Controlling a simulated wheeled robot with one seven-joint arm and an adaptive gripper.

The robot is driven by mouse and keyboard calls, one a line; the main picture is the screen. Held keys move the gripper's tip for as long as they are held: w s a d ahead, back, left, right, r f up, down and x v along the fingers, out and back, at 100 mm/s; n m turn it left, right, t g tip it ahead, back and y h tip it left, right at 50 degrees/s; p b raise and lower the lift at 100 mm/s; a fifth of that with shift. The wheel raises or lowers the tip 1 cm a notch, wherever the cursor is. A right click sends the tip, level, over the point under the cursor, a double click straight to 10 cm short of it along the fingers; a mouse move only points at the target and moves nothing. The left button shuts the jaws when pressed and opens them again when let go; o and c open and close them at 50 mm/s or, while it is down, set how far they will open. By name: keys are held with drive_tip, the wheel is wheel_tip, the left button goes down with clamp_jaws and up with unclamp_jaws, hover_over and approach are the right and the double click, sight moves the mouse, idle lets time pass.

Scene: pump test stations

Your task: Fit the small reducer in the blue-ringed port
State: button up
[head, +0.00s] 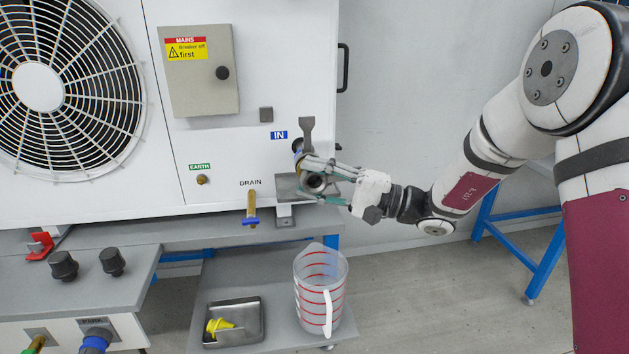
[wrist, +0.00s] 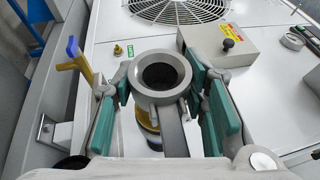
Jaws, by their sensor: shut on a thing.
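My gripper (head: 318,178) has teal pads and is shut on a grey, ring-shaped piece with a dark bore, which I take for the small reducer (head: 314,183). In the wrist view the reducer (wrist: 160,78) sits between the fingertips, its round opening facing the camera. The blue-ringed port (head: 297,146) is just behind it, below the IN label, mostly hidden by the gripper and reducer. In the wrist view the brass and blue of the port (wrist: 148,127) show just below the reducer. I cannot tell whether reducer and port touch.
A grey paddle-like lever (head: 307,130) rises beside the port. The brass drain tap (head: 251,207) with a blue handle is to the left. Below stand a clear jug (head: 321,285) with red marks and a metal tray (head: 255,333) holding a yellow part. Black knobs (head: 64,265) stand on the left bench.

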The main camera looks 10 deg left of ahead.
drive_tip(key=shift+w+a, duration=0.1)
drive_tip(key=shift+w, duration=0.2)
idle(0.6)
drive_tip(key=o, duration=1)
drive_tip(key=shift+o, duration=0.2)
